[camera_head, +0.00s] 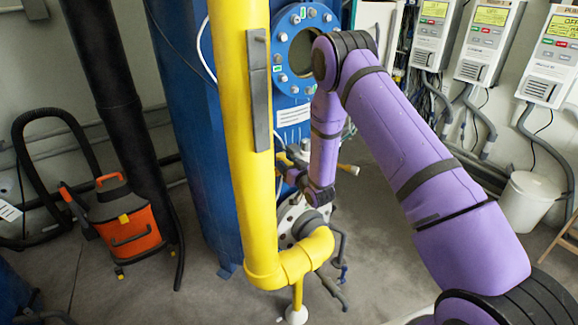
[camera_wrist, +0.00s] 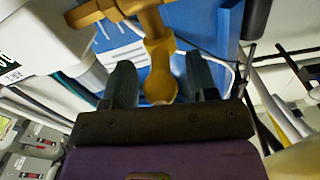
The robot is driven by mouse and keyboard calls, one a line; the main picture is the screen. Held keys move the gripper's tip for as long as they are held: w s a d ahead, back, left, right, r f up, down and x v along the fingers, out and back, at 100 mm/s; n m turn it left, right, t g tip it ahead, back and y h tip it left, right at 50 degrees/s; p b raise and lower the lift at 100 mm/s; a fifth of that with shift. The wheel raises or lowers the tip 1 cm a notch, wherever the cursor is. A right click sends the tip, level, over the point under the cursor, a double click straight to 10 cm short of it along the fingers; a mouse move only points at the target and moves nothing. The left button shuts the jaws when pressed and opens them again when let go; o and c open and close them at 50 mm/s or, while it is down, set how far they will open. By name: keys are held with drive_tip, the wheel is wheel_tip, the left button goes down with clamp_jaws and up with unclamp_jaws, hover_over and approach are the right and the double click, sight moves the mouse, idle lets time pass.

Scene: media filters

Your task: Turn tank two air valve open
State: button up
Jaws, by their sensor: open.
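My gripper (camera_wrist: 158,80) is open in the wrist view, with its two dark fingers apart. A yellow valve part (camera_wrist: 158,75) with a rounded end reaches between the fingers, and a gap shows on both sides of it. It joins a thicker yellow bar (camera_wrist: 112,10) at the top. In the head view my gripper (camera_head: 287,172) is low beside the blue tank (camera_head: 190,110), partly hidden behind the yellow pipe. A small yellow handle (camera_head: 348,168) shows just right of my forearm. No label tells which tank or valve this is.
A thick yellow pipe (camera_head: 232,130) stands upright in front of my gripper. An orange vacuum (camera_head: 125,225) is on the floor at left. Control boxes (camera_head: 490,45) hang on the right wall above a white bin (camera_head: 528,198). Open floor lies at right centre.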

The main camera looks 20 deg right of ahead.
clamp_jaws()
drive_tip(key=shift+a, duration=0.1)
drive_tip(key=shift+s+a+m+t+h, duration=0.15)
drive_tip(key=shift+a+m+h, duration=0.2)
drive_tip(key=shift+m+h, duration=0.6)
drive_tip(key=shift+w+a+m+t+h, duration=0.15)
drive_tip(key=shift+a+m+h, duration=0.3)
drive_tip(key=shift+h, duration=0.9)
drive_tip(key=shift+s+d, duration=0.1)
drive_tip(key=shift+d, duration=0.05)
unclamp_jaws()
drive_tip(key=shift+s, duration=0.1)
drive_tip(key=s, duration=1)
drive_tip(key=shift+s, duration=0.35)
